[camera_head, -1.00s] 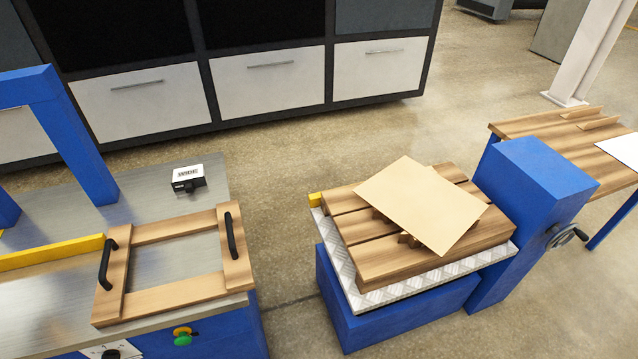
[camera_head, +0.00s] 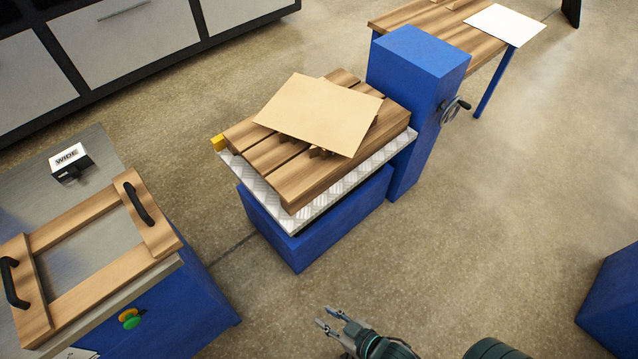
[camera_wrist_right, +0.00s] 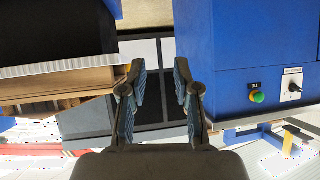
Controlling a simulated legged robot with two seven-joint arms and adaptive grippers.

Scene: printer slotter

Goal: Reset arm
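My right gripper (camera_head: 326,318) shows at the bottom of the head view, with its arm coming in from the lower edge. Its two fingers stand apart with nothing between them. In the right wrist view the same gripper (camera_wrist_right: 158,95) is open and empty, its fingers spread over a view of the dark cabinet. It is in front of the blue lift table (camera_head: 325,220), apart from it. My left gripper is not in view.
A tan sheet (camera_head: 320,113) lies on the wooden pallet (camera_head: 300,190) on the lift table. A wooden frame with black handles (camera_head: 85,285) sits on the metal worktop at left. A blue box stands at lower right (camera_head: 615,300). Floor is clear between.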

